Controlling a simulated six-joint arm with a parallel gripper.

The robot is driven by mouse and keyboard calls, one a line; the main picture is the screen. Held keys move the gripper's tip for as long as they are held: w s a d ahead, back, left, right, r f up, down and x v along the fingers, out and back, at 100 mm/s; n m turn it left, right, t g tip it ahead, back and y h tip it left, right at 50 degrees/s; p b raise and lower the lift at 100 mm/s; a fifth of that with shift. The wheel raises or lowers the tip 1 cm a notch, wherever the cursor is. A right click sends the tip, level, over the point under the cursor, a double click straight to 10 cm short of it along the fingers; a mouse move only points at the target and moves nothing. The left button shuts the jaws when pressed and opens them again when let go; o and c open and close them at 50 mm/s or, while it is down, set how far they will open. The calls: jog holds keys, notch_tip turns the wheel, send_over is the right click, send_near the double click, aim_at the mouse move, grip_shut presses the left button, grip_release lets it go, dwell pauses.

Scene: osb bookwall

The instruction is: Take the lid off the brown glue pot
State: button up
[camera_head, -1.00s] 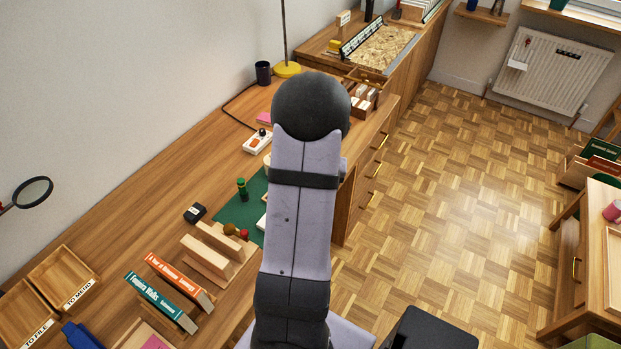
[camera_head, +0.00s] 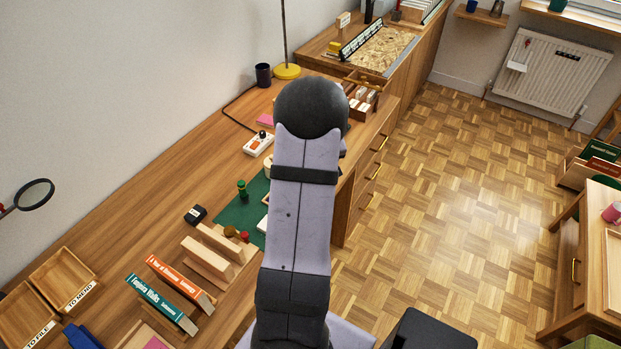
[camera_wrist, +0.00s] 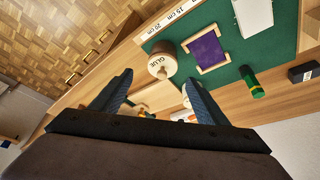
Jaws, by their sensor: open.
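The glue pot (camera_wrist: 163,48) shows in the wrist view as a brown round pot with a pale label reading GLUE. A pale round lid (camera_wrist: 155,68) with a small knob appears to be on it. The pot is at the edge of the green mat. My gripper (camera_wrist: 158,76) is open and empty, with its two dark fingers apart on either side of the pot's near end in the picture. I cannot tell the gap in depth. In the head view my arm hides the gripper and most of the pot's area.
On the green mat (camera_wrist: 220,22) are a purple framed piece (camera_wrist: 207,50), a white block (camera_wrist: 252,15) and a ruler. Wooden blocks (camera_head: 206,259) and books (camera_head: 162,301) stand farther along the desk.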

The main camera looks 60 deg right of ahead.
jog(key=shift+w+f+p, duration=0.2)
jog(key=shift+f+p, duration=0.2)
jog(key=shift+f, duration=0.1)
jog(key=shift+p+x, duration=0.65)
jog(key=shift+x, duration=1.45)
jog(key=shift+w, duration=0.1)
jog(key=c, duration=1.1)
